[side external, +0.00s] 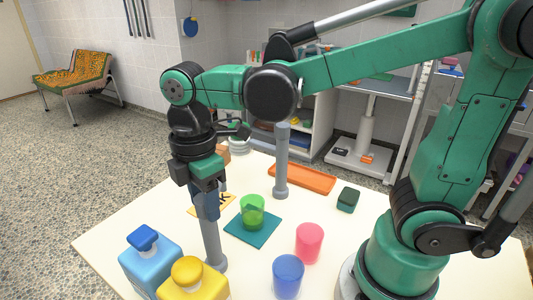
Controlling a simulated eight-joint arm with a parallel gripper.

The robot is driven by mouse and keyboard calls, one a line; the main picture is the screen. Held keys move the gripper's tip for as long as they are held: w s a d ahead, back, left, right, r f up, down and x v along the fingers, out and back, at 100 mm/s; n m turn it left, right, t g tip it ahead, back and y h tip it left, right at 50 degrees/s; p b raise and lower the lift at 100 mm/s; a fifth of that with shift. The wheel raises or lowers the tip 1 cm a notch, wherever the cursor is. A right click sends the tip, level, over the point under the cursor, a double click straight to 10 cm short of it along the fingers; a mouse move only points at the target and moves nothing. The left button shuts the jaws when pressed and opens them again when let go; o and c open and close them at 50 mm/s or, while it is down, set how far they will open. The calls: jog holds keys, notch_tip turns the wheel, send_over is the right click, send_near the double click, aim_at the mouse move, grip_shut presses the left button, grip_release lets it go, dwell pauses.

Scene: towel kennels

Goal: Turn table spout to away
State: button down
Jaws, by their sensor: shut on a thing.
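My gripper (206,208) points down at the left of the white table, over the near grey post (212,246). It is shut at the top of this post, and its fingers cover that end. The post stands upright. I cannot make out a spout or which way it faces. A second grey post (281,165) stands upright farther back, apart from my gripper.
A blue bottle (150,266) and a yellow bottle (190,281) stand close in front of the held post. A green cup (252,211) sits on a teal mat (248,235). Pink (309,243) and blue (288,275) cups stand right. An orange tray (302,179) lies behind.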

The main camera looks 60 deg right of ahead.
jog(key=n, duration=0.6)
jog(key=shift+n, duration=0.3)
jog(key=n, duration=0.5)
jog(key=shift+n, duration=0.3)
jog(key=shift+c, duration=2.1)
grip_release()
jog(key=shift+r, duration=0.1)
jog(key=shift+r, duration=2.75)
